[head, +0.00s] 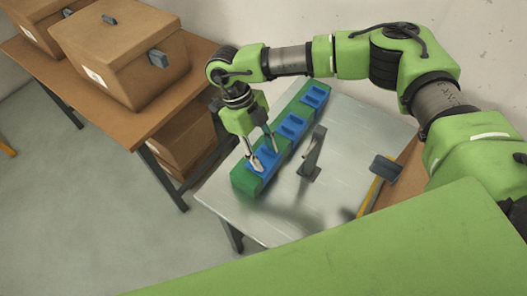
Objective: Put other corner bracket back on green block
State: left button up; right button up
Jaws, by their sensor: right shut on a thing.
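A long green block (240,181) lies on the metal table, running from near left to far right. Blue corner brackets sit along it: one at the far end (315,95), one in the middle (292,126) and one at the near end (250,174). My right gripper (265,159) points down over the near end, its fingertips at the near blue bracket and shut on it. The fingers hide part of this bracket, and I cannot tell whether it is fully seated. My left gripper is not in view.
A dark grey upright piece with a flat foot (311,158) stands on the metal table (355,125), right of the block. A dark box-like piece (385,167) is at the right edge. Brown boxes (125,55) stand on a wooden table at left.

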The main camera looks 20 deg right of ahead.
jog(key=shift+f+b, duration=0.35)
jog(key=shift+b, duration=0.2)
dwell(1.1)
jog(key=o, duration=1.2)
jog(key=o, duration=0.4)
jog(key=shift+r, duration=0.15)
jog(key=shift+r+p, duration=1.95)
jog(key=shift+r, duration=1.45)
